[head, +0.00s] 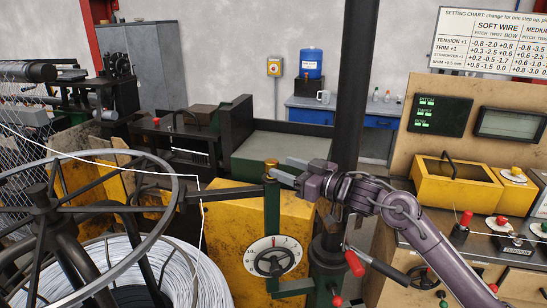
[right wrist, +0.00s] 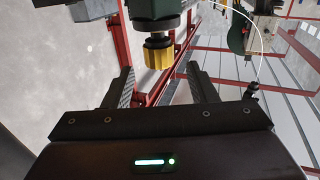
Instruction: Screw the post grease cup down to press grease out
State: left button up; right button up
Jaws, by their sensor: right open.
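The post grease cup (head: 271,163) is a small brass cap on top of the green post (head: 272,210). In the right wrist view the grease cup (right wrist: 157,55) shows as a ribbed brass piece with a dark collar, against the green post end. My right gripper (head: 287,170) comes from the right at the height of the cup. In the right wrist view my right gripper (right wrist: 161,78) is open and empty, its fingers apart on either side of the cup's line. The cup lies at or just beyond the fingertips; no contact shows. My left gripper is not in view.
A handwheel dial (head: 272,256) sits low on the post. A large spoked wheel (head: 85,225) and a wire coil (head: 180,265) fill the left. A thick dark column (head: 352,110) stands behind my right wrist. A red-handled lever (head: 355,263) lies below it.

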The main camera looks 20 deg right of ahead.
aim_at(273, 162)
jog(key=p+x, duration=0.1)
jog(key=x, duration=0.3)
jog(key=shift+w+a+r+p, duration=0.1)
jog(key=shift+w+r+p, duration=0.1)
jog(key=shift+p, duration=0.2)
jog(key=shift+w+a+f, duration=0.2)
jog(key=shift+w, duration=0.2)
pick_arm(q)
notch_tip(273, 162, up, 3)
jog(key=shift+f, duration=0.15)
pick_arm(e)
jog(key=shift+s, duration=0.1)
jog(key=c, duration=0.9)
jog(key=shift+f, duration=0.1)
jog(key=shift+c, duration=0.2)
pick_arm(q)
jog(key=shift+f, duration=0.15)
pick_arm(e)
jog(key=shift+m+h, duration=0.3)
jog(key=shift+h, duration=0.1)
